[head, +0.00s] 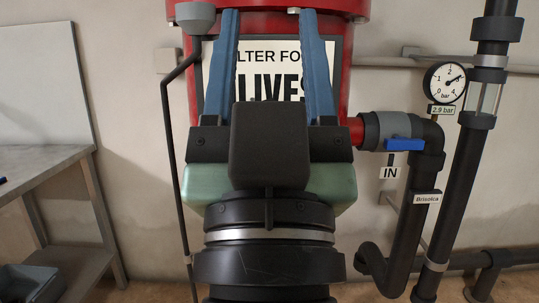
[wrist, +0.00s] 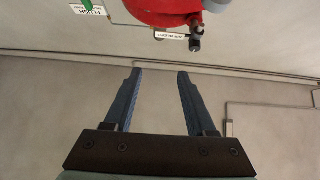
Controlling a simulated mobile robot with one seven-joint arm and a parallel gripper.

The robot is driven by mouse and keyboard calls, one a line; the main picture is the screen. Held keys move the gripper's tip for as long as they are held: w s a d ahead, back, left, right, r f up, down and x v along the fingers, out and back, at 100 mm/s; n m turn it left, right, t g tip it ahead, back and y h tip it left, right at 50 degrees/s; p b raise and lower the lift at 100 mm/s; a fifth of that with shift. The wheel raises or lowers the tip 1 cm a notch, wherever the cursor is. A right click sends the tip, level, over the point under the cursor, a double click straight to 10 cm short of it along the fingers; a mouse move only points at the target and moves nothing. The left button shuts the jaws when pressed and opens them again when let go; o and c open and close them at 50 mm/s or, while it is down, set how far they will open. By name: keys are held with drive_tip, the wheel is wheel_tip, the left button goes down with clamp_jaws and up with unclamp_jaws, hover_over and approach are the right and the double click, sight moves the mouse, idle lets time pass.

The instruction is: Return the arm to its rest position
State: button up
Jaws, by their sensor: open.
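My gripper (head: 271,65) is raised in the middle of the head view, its two blue fingers pointing up. The fingers are apart with nothing between them. Behind them stands a red filter tank (head: 357,80) with a printed sign (head: 273,88), partly hidden by my fingers and wrist. In the wrist view my gripper (wrist: 160,75) is open and empty, with the plain wall beyond it. The red tank (wrist: 165,10) shows at the top of the wrist view, apart from the fingertips.
Right of the tank, a pipe with a blue-handled valve (head: 404,144) marked IN joins dark pipes (head: 470,150). A pressure gauge (head: 444,82) hangs beside them. A grey metal table (head: 45,165) stands at the left, with a grey bin (head: 35,280) below.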

wheel_tip(320, 180, up, 40)
drive_tip(key=s+p, duration=0.2)
drive_tip(key=p, duration=3.6)
drive_tip(key=shift+s+r+t, duration=0.15)
drive_tip(key=shift+r+t, duration=0.1)
drive_tip(key=shift+t, duration=0.05)
